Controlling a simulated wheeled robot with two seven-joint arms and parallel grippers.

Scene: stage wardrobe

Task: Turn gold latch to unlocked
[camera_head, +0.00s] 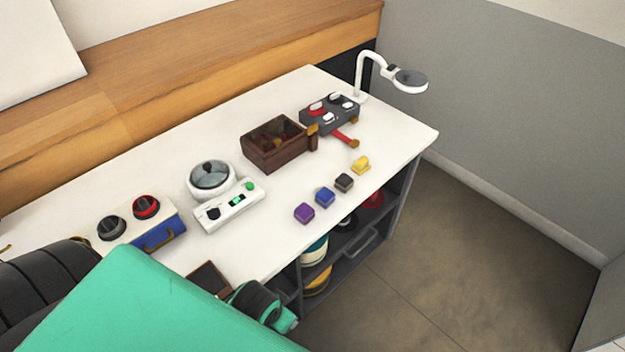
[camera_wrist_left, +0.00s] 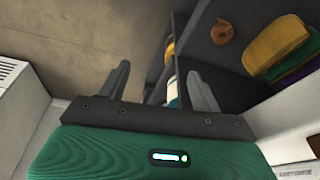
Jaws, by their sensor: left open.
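A dark brown wooden box (camera_head: 270,152) stands towards the back of the white table. A small gold piece (camera_head: 312,130) sits at its right end and may be the gold latch; its setting is too small to read. A gold bar (camera_head: 160,240) also shows on the front of a blue box at the left. My left gripper (camera_wrist_left: 158,72) is open and empty in the left wrist view, with its two fingers apart beside the shelving. It is away from both gold parts. Its fingertips are hidden in the head view. My right gripper is not in view.
The white table (camera_head: 340,195) carries a control panel (camera_head: 230,205), a dark switch box (camera_head: 328,114), a lamp (camera_head: 408,80) and several small coloured blocks along its front edge. Open shelving (camera_head: 372,235) holds items below. The floor (camera_head: 465,240) at right is clear.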

